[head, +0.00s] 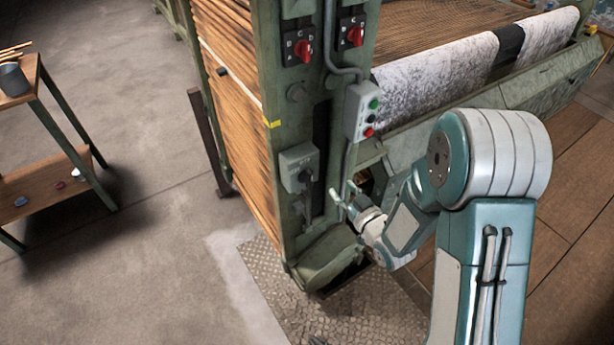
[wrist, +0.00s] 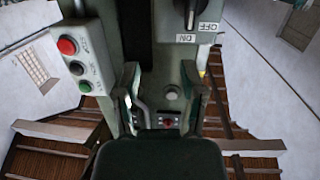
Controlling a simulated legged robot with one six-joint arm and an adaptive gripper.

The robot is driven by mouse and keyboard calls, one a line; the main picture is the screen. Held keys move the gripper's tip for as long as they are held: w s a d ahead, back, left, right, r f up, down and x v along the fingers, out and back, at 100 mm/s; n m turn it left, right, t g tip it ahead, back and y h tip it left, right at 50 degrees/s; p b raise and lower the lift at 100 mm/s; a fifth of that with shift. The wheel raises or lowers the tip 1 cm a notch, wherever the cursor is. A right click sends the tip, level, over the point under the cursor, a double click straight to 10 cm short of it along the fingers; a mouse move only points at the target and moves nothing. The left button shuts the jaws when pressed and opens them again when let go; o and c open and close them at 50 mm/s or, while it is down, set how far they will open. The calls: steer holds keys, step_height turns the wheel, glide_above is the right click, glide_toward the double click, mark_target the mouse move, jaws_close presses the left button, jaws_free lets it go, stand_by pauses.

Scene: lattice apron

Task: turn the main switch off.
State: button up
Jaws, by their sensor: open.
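The main switch (head: 300,168) is a grey box with a black rotary handle, low on the green machine post. In the wrist view its black handle (wrist: 191,14) shows at the top edge, partly cut off, beside upside-down ON and OFF labels. The handle's white mark points down toward the ON label. My gripper (head: 342,191) is open and empty, to the right of the main switch and a little lower in the head view. In the wrist view my gripper (wrist: 160,88) has its two fingers apart in front of the post, clear of the switch.
A button box (head: 362,112) with green, black and red buttons sits above my gripper; it also shows in the wrist view (wrist: 79,58). Two red rotary knobs (head: 304,50) (head: 355,37) are higher on the post. A side table (head: 48,185) stands left, with clear floor between.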

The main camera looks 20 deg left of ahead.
mark_target(312, 178)
steer(key=w+a, duration=0.1)
steer(key=a, duration=0.2)
steer(key=w+a+f+y, duration=0.1)
steer(key=w+a, duration=0.1)
steer(key=a, duration=0.1)
steer(key=w+a+f+y, duration=0.1)
steer(key=a, duration=0.3)
steer(key=shift+w, duration=0.25)
jaws_close()
steer(key=shift+s+d, duration=0.1)
